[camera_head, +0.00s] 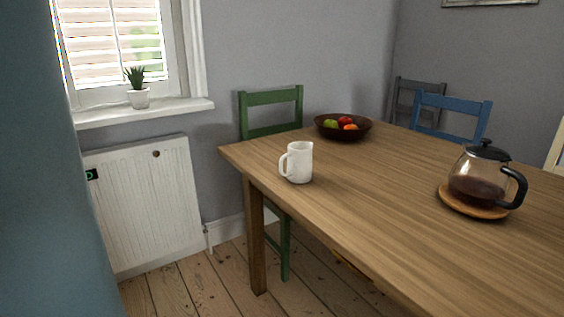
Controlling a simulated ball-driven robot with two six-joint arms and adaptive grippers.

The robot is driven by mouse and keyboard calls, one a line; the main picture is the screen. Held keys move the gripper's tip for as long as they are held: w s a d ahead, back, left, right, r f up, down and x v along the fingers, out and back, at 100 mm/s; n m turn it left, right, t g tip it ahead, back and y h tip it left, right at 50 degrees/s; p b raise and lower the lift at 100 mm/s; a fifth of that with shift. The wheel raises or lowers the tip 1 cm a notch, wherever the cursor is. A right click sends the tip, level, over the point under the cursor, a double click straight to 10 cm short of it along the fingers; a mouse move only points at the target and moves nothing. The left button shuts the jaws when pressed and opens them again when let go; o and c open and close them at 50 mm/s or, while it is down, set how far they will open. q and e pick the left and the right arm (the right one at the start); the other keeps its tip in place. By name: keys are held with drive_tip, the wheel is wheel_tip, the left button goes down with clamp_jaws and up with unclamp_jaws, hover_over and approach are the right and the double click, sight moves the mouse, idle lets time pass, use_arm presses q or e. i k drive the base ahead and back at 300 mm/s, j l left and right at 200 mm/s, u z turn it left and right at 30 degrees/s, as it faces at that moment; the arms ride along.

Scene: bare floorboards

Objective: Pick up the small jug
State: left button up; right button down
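A small white jug (301,163) stands upright on the wooden table (400,205), near its left end. Its handle is on the left side and faces the table's near left edge. Nothing touches the jug. Neither of my grippers shows in the head view.
A dark fruit bowl (328,133) stands behind the jug, and a glass coffee pot (476,180) sits on a round wooden board (453,201) at the right. A green chair (272,97) stands behind the table's left end, a blue chair (452,103) at the far side. Floor (190,291) is clear in front of the radiator (146,210).

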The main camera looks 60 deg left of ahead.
sight(298, 156)
drive_tip(key=u, duration=1.7)
